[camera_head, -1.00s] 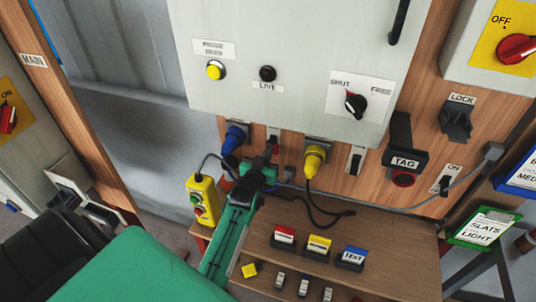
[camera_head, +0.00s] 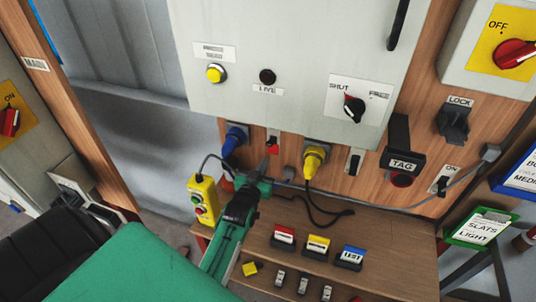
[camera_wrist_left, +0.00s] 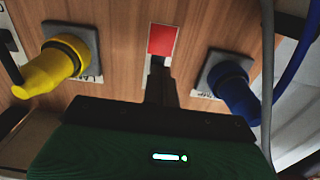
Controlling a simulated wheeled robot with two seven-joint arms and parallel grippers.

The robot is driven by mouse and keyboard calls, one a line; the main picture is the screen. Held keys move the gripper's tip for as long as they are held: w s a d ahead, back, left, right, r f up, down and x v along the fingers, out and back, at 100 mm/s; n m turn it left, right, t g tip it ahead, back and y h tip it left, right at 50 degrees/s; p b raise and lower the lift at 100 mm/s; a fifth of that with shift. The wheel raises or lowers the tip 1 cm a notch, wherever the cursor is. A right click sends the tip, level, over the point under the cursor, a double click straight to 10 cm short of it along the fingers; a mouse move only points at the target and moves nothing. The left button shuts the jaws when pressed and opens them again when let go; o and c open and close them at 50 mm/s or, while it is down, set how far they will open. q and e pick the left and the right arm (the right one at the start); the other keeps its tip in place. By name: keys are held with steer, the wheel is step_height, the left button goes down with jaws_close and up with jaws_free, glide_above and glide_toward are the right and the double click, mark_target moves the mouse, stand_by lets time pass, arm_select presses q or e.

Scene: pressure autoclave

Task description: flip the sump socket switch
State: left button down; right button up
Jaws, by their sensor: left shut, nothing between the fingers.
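The switch between the blue and yellow plugs (camera_head: 273,148) shows a red patch on its lower part in the head view. In the left wrist view, where the scene is turned over, its red patch (camera_wrist_left: 163,40) is at the top and a pale plate shows below it. My left gripper (camera_head: 266,165) is shut and empty, just below and in front of this switch. In the wrist view its dark fingers (camera_wrist_left: 161,88) point at the switch and partly cover the plate. I cannot tell whether they touch. My right gripper is not in view.
The blue plug (camera_head: 235,138) and yellow plug (camera_head: 314,158) flank the switch closely. A black switch (camera_head: 355,160) is right of the yellow plug. A yellow pendant (camera_head: 203,200) hangs to the left. A wooden shelf (camera_head: 385,250) with label blocks lies below.

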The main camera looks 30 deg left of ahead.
arm_select(q)
steer(key=p+v, duration=0.1)
steer(key=v, duration=0.3)
steer(key=shift+s+p, duration=0.3)
steer(key=shift+p, duration=0.05)
stand_by(0.4)
